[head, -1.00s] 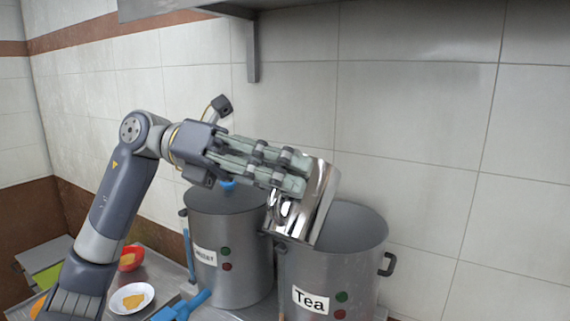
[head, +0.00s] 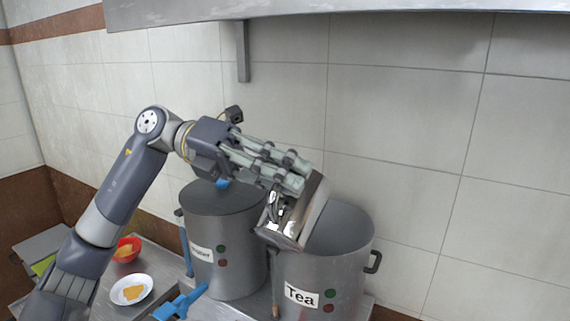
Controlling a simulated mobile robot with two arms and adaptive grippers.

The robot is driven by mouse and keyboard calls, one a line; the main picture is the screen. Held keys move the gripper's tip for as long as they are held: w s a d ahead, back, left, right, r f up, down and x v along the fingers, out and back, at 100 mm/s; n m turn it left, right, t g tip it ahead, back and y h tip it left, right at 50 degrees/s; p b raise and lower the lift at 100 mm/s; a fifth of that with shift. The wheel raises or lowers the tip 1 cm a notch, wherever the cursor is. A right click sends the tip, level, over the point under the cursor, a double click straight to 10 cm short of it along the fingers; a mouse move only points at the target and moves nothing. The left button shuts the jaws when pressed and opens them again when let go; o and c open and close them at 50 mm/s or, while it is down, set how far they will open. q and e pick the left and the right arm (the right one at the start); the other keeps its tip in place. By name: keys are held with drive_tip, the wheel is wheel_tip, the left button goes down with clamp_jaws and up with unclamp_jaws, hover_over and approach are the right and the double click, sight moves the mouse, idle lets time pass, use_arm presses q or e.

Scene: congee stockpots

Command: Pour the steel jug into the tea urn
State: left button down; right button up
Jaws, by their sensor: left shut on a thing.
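The steel jug (head: 315,211) is shiny and strongly tilted, its lower end down over the left part of the tea urn's open top. My left gripper (head: 300,176) is shut on the jug from the upper left; its fingers hide part of it. The tea urn (head: 345,268) is a large grey steel pot with a "Tea" label, red and green buttons and a black side handle. I cannot see any liquid leaving the jug, and the urn's inside is mostly hidden. My right gripper is not in view.
A second steel pot (head: 236,256) with a partly legible label stands left of the urn. A white plate (head: 146,283) and a red bowl (head: 134,241), both with orange food, and a blue-handled thing (head: 181,303) lie at the left. A shelf (head: 400,8) hangs above.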

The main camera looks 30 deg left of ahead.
use_arm(q)
drive_tip(key=shift+w+r+n+g+p, duration=0.25)
drive_tip(key=shift+w+n+p, duration=0.45)
drive_tip(key=shift+p, duration=0.75)
drive_tip(key=shift+w+r+n+g+p, duration=0.2)
drive_tip(key=shift+w+n+p, duration=0.45)
drive_tip(key=shift+p, duration=0.8)
drive_tip(key=shift+w+a+n, duration=0.15)
drive_tip(key=shift+w+n, duration=0.3)
drive_tip(key=shift+w, duration=0.65)
drive_tip(key=w+n+g, duration=0.1)
drive_tip(key=w+n, duration=0.3)
drive_tip(key=w, duration=0.2)
drive_tip(key=shift+w+a+r+g, duration=0.15)
drive_tip(key=shift+w+r+g, duration=0.1)
drive_tip(key=shift+w+g, duration=0.1)
drive_tip(key=shift+s, duration=0.1)
